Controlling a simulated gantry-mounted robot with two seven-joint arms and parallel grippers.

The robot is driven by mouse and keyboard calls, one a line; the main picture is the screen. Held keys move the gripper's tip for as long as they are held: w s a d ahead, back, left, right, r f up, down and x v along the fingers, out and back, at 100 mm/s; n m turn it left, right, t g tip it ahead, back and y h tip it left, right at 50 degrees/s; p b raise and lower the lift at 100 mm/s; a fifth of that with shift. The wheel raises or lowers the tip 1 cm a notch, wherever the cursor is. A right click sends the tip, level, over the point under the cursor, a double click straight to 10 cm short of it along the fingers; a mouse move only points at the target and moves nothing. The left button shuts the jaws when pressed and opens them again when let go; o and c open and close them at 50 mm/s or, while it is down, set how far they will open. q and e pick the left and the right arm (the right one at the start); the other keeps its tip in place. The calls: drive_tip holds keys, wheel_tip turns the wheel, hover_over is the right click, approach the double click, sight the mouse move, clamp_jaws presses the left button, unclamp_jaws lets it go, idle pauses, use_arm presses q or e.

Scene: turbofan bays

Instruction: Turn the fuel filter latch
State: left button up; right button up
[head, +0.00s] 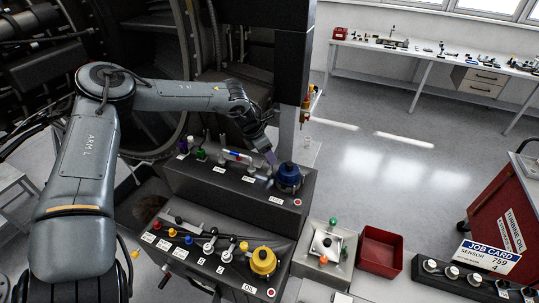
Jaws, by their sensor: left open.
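A round blue filter cap (288,176) sits at the right end of the upper dark box (225,190). I cannot clearly make out the latch; the gripper and cap crowd that spot. My left gripper (270,157) is open, pointing down just left of the blue cap and close above the box top. I cannot tell whether it touches anything. My right gripper is not in view.
A lower box (205,262) in front carries a yellow cap (263,261) and several coloured knobs. A red bin (380,250) and a grey tray (327,246) stand to its right. A red cart (500,215) is at the far right. Open floor lies behind.

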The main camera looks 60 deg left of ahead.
use_arm(q)
drive_tip(key=shift+x, duration=1)
clamp_jaws()
